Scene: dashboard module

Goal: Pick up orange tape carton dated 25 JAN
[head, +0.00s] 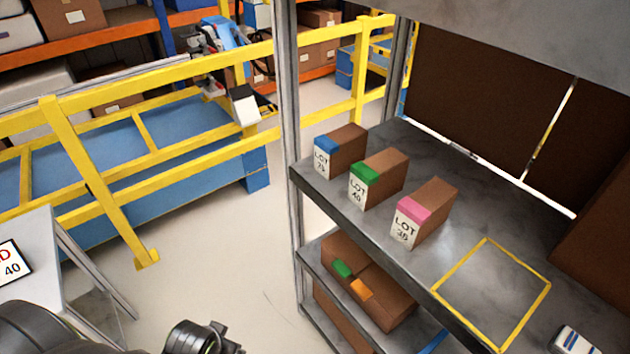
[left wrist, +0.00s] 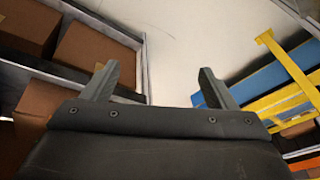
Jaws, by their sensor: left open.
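A brown carton with an orange tape patch (head: 361,289) sits on the lower shelf in the head view, beside a carton with green tape (head: 342,268). No date on it is readable; its front is out of sight. My left gripper (left wrist: 158,82) is open and empty in the left wrist view, with pale floor between its fingers. Part of my left arm shows at the bottom of the head view, left of the shelf and apart from the cartons. My right gripper is out of view.
On the upper shelf stand LOT cartons with blue (head: 326,144), green (head: 364,172) and pink (head: 412,208) tape, near an empty yellow outlined square (head: 437,291). A grey post (head: 291,150) bounds the rack's left. A yellow railing (head: 110,95) stands behind; floor between is clear.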

